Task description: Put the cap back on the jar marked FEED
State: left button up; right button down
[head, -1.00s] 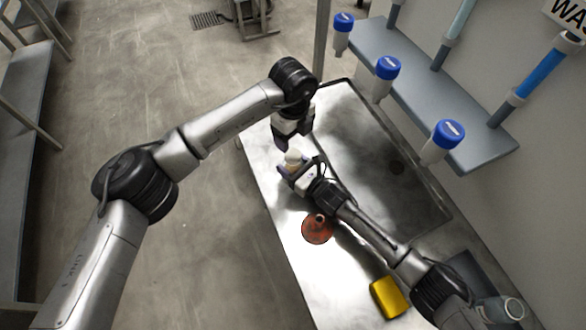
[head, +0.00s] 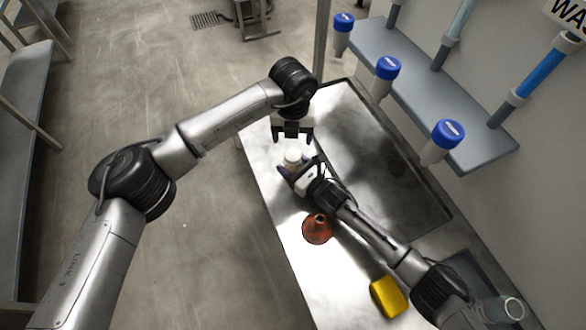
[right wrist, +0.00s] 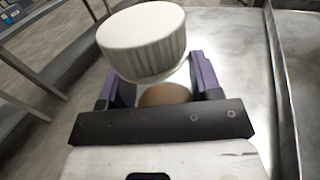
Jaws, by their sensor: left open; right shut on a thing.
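A small pale jar with a white ribbed cap (head: 292,155) is at my right gripper (head: 298,169), above the left side of the steel counter. The right gripper is shut on the jar. In the right wrist view the white cap (right wrist: 143,42) stands above the purple fingers, with a brown round surface, seemingly the jar (right wrist: 165,95), below it between them. Whether the cap is seated or loose, I cannot tell. No FEED marking is readable. My left gripper (head: 292,139) is open and empty, just above and apart from the cap.
The steel counter (head: 283,262) has a sink basin (head: 375,150) at right. An orange-brown funnel (head: 318,229) and a yellow block (head: 389,298) lie nearer. A clear container (head: 500,309) is at lower right.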

aim_at(293, 154)
pick_arm(q)
jog(key=m, duration=0.8)
jog(key=shift+f, duration=0.1)
jog(key=shift+f, duration=3.95)
jog(key=shift+c, duration=0.3)
